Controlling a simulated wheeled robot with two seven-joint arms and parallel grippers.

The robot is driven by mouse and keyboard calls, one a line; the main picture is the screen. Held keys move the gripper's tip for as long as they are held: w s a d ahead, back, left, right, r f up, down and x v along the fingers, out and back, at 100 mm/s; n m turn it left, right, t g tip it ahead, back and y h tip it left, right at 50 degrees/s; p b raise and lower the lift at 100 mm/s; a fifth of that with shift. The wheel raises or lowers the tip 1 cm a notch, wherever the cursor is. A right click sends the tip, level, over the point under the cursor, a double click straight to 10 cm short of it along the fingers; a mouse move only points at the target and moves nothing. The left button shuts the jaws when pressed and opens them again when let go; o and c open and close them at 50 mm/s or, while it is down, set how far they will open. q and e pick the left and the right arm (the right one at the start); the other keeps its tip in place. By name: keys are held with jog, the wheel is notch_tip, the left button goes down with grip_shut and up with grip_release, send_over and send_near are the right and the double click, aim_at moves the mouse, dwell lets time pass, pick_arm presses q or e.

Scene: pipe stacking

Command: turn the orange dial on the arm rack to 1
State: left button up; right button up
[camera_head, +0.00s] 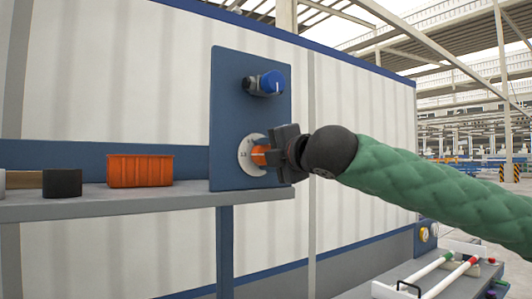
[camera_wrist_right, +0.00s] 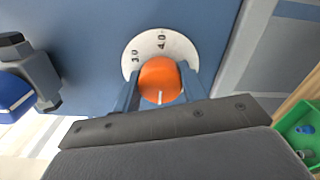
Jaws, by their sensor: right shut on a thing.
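The orange dial (camera_head: 259,155) sits on a round white scale plate (camera_head: 246,155) low on the blue upright panel (camera_head: 225,110). My right gripper (camera_head: 272,153) is shut on the dial from the right, hiding part of it. In the right wrist view the dial (camera_wrist_right: 160,78) lies between my two fingers (camera_wrist_right: 160,92). Its white mark shows on the lower side of its face, away from the printed numbers, which look like 3.0 and 4.0 on the plate (camera_wrist_right: 150,47). The plate's lower part is hidden there. My left gripper is not in view.
A blue knob (camera_head: 270,83) sticks out above the dial. An orange bin (camera_head: 140,171) and a black cylinder (camera_head: 62,183) stand on the grey shelf (camera_head: 120,204) at left. A lower table with white tubes (camera_head: 440,277) stands at bottom right.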

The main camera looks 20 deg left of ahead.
dwell(0.4)
jog(key=o, duration=1)
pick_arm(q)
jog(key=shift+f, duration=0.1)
pick_arm(e)
jog(key=shift+s+d, duration=0.15)
pick_arm(q)
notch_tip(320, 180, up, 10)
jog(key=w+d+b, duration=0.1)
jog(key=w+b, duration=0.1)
jog(key=b, duration=0.1)
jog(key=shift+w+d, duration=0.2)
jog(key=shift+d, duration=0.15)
pick_arm(e)
jog(key=v, duration=0.7)
jog(key=shift+d, duration=0.15)
